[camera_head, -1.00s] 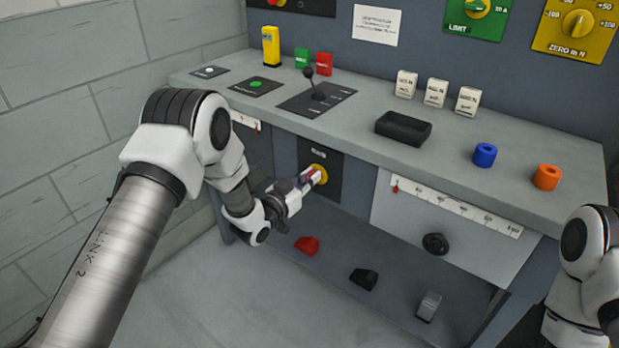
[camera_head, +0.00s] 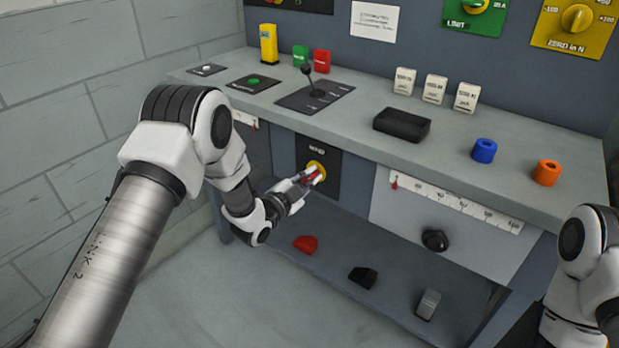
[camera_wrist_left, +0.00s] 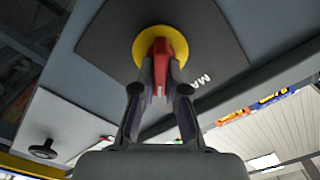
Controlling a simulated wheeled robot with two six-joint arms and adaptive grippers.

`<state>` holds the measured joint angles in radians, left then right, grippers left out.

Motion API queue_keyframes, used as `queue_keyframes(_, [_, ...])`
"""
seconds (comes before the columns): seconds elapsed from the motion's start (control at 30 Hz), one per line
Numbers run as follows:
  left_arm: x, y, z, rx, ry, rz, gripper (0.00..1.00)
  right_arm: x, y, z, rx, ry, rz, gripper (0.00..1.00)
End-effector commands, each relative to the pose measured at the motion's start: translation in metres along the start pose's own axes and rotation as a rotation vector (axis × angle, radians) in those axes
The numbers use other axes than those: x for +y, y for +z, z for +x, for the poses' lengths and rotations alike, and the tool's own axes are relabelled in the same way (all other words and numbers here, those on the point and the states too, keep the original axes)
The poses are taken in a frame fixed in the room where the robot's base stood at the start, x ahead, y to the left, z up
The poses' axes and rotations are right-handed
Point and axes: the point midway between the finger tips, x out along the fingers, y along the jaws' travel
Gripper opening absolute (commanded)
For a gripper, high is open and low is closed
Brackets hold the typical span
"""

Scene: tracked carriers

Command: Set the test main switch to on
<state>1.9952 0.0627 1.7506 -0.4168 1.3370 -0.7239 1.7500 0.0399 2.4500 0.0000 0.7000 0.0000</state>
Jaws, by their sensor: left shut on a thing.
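The main switch is a red handle (camera_wrist_left: 161,66) on a yellow disc (camera_head: 318,168), set in a black plate (camera_head: 330,184) on the bench front. The plate's label, partly readable as "MA", shows in the left wrist view. My left gripper (camera_head: 307,178) is shut on the red handle, with one finger on each side, and it also shows in the left wrist view (camera_wrist_left: 160,88). The fingers hide part of the handle, and I cannot tell its exact setting. My right gripper is out of view; only part of that arm shows at the right edge.
A black lever (camera_head: 308,74) stands on the bench top, with a black tray (camera_head: 402,125) to its right. A slider scale (camera_head: 455,203) and black knob (camera_head: 434,240) are on the front panel to the right. Red (camera_head: 306,244) and black (camera_head: 362,277) pieces lie on the lower shelf.

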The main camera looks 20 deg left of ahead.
Motion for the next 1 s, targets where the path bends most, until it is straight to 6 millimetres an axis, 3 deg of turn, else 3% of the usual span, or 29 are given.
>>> queue_keyframes(0.6, [0.007, 0.002, 0.0, 0.002, -0.001, 0.56, 0.0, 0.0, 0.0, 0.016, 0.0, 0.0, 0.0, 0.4])
queue_keyframes(1.0, [0.008, 0.003, 0.0, 0.002, 0.001, 0.749, 0.0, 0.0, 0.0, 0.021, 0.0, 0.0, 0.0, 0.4])
